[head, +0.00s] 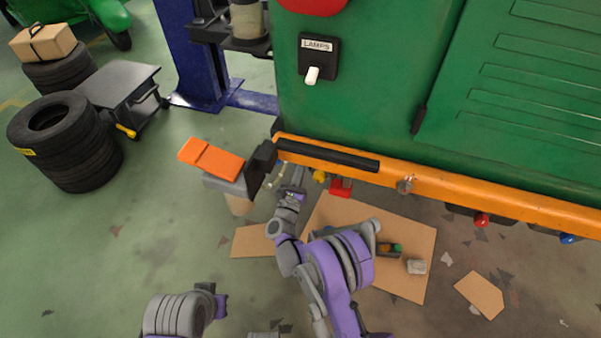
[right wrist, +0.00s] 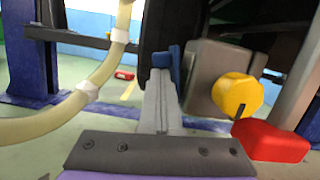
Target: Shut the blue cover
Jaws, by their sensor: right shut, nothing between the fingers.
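A small blue piece (right wrist: 175,62), possibly the blue cover, stands at the tips of my right gripper (right wrist: 160,85) in the right wrist view, next to a dark vertical part. Whether they touch, and how far the piece is open, I cannot tell. My right gripper is shut and empty; in the head view it (head: 298,180) reaches under the orange bumper (head: 455,184) of the green vehicle. The blue piece cannot be made out there. A blue knob (head: 568,238) hangs under the bumper at the far right.
A yellow knob (right wrist: 237,95) on a grey block and a red block (right wrist: 270,141) sit close right of my right gripper. A pale hose (right wrist: 92,85) curves at left. An orange-topped grey part (head: 212,160) juts out by the bumper's left end. Cardboard (head: 415,235) lies below.

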